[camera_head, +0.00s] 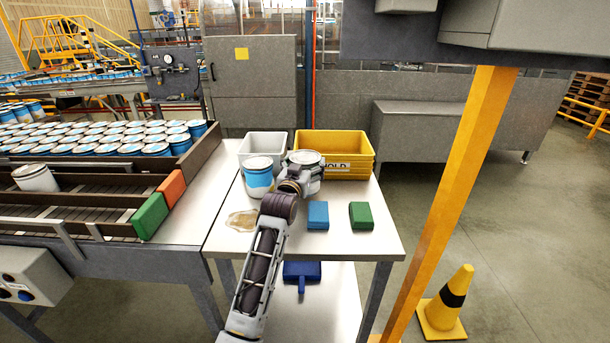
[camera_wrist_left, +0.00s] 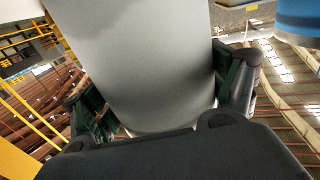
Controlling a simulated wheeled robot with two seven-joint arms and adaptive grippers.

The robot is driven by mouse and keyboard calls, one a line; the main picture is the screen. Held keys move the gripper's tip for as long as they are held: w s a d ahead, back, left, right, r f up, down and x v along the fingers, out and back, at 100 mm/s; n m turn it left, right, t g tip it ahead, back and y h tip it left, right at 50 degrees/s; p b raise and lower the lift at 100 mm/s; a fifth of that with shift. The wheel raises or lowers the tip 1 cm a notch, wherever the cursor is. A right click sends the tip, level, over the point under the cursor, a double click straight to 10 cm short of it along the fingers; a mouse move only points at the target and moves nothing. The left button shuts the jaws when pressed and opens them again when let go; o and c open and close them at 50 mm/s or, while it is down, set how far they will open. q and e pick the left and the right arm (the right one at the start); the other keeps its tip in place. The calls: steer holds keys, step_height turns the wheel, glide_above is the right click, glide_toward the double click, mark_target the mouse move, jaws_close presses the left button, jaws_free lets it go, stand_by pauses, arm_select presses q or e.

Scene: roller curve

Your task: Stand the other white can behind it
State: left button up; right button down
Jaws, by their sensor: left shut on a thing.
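My left gripper (camera_head: 302,178) is shut on a white can (camera_head: 305,157) over the table, in front of the yellow bin. The left wrist view shows this can's plain pale side (camera_wrist_left: 155,60) between the two fingers. The arm hides part of it, and I cannot tell whether its base touches the table. A blue-and-white can (camera_head: 258,180) stands upright just left of it; a blue edge (camera_wrist_left: 298,22) shows at the wrist view's right. Another white can (camera_head: 36,180) is on the roller lane at far left, slightly tilted. My right gripper is not in view.
A grey bin (camera_head: 262,140) and a yellow bin (camera_head: 345,170) stand at the table's back. A brown spill (camera_head: 241,220), a blue block (camera_head: 318,216) and a green block (camera_head: 361,216) lie in front. A yellow post (camera_head: 455,190) rises right of the table.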

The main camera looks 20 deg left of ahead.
arm_select(q)
steer(key=shift+f, duration=1.85)
steer(key=shift+f, duration=0.15)
steer(key=o, duration=1)
steer(key=shift+s, duration=0.1)
